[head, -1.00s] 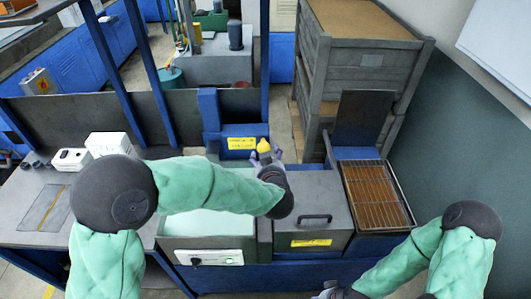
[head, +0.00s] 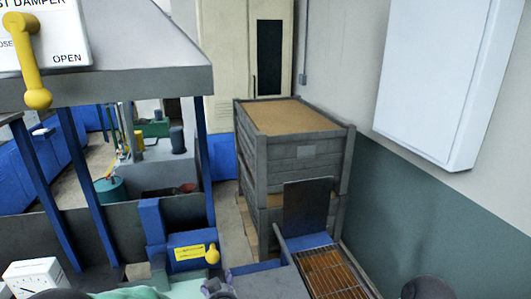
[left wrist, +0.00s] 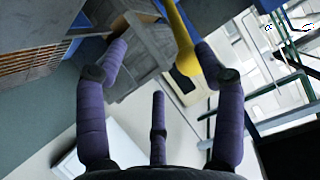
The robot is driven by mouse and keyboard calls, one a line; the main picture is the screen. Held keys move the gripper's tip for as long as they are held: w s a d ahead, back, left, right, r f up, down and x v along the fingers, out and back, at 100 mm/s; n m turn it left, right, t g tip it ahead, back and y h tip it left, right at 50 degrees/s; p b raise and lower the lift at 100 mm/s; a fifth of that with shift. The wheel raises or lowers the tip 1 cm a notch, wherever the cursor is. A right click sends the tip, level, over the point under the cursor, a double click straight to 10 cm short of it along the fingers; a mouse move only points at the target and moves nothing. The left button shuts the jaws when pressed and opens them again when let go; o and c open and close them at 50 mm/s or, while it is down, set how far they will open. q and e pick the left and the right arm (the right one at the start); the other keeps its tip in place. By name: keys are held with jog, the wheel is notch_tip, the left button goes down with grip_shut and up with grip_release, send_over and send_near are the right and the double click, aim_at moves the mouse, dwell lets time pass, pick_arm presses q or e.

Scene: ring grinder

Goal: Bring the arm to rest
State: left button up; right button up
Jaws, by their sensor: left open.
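My left gripper (head: 218,288) shows only in part at the bottom edge of the head view, just below a yellow ball-ended handle (head: 212,254) on a blue box (head: 185,242) with a yellow label. In the left wrist view my left gripper (left wrist: 160,58) has its purple fingers spread, with nothing held between them. The yellow handle (left wrist: 188,62) shows close beside its right finger there; I cannot tell whether they touch. My right gripper is out of view; only a dark joint of that arm shows at the bottom right.
A yellow damper lever (head: 30,60) on a white panel marked OPEN hangs at the upper left. A wire rack (head: 332,272) with an upright dark plate (head: 307,205) stands right of my left gripper. Stacked grey crates (head: 300,155) stand behind.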

pick_arm(q)
jog(key=s+f+g+h, duration=0.2)
jog(key=s+f+g, duration=0.15)
jog(key=f, duration=1.15)
jog(key=s+d+f+n+g+h, duration=0.2)
jog(key=s+f+g+h, duration=0.15)
jog(key=s+f, duration=0.7)
jog(key=s+d+f+n+g+h, duration=0.15)
jog(key=s+f+g, duration=0.5)
jog(key=s, duration=0.75)
notch_tip(320, 180, down, 13)
jog(key=w+d+m+t+b, duration=0.1)
jog(key=t+b, duration=0.1)
jog(key=b, duration=1.1)
jog(key=shift+w+d+f+b, duration=0.2)
jog(key=shift+w+d+b, duration=0.05)
jog(key=shift+w+b, duration=0.15)
